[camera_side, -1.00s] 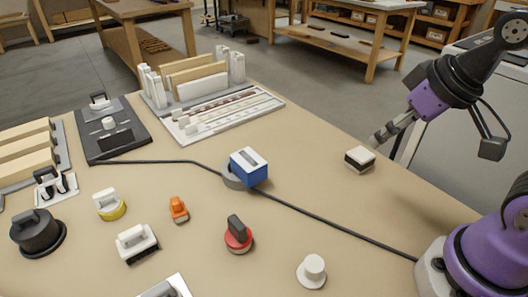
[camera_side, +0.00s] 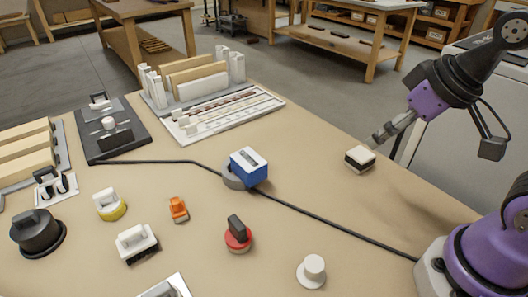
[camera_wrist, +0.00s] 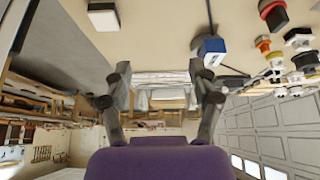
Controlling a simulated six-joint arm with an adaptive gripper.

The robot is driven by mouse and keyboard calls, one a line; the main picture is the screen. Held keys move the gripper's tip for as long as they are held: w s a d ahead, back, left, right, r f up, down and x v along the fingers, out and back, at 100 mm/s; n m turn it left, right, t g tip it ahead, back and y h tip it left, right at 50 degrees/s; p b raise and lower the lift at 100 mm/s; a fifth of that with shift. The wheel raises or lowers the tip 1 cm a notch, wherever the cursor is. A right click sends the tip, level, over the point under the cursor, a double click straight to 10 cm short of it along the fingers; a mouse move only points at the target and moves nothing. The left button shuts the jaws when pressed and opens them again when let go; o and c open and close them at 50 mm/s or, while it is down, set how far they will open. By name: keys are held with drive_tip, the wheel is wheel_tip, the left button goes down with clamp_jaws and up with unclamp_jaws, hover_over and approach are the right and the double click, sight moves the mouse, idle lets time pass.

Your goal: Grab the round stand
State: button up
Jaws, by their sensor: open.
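A grey round stand (camera_side: 234,179) sits mid-table, partly hidden by a blue box with a white top (camera_side: 249,167) that rests on or against it; I cannot tell which. The blue box also shows in the wrist view (camera_wrist: 210,48). A white round piece with a knob (camera_side: 312,271) stands near the front edge; it is also round and stand-like. My gripper (camera_side: 375,140) is at the table's right edge, well right of the grey stand. Its two fingers are spread with nothing between them in the wrist view (camera_wrist: 164,88).
A white and black block (camera_side: 360,159) lies close below my gripper. A black cable (camera_side: 320,216) crosses the table. A red-based knob (camera_side: 238,235), an orange piece (camera_side: 179,210) and a white brush (camera_side: 137,243) stand at the front left. A white rack (camera_side: 210,117) is at the back.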

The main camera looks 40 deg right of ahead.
drive_tip(key=a+f+n+g+y, duration=0.1)
drive_tip(key=a+f+n+g, duration=0.2)
drive_tip(key=a, duration=0.7)
drive_tip(key=n+g+h, duration=0.1)
drive_tip(key=n+g, duration=0.2)
hover_over(314, 263)
wheel_tip(314, 263, down, 7)
drive_tip(key=shift+d, duration=0.1)
wheel_tip(314, 263, down, 6)
drive_tip(key=shift+s+r, duration=0.1)
drive_tip(key=c, duration=0.9)
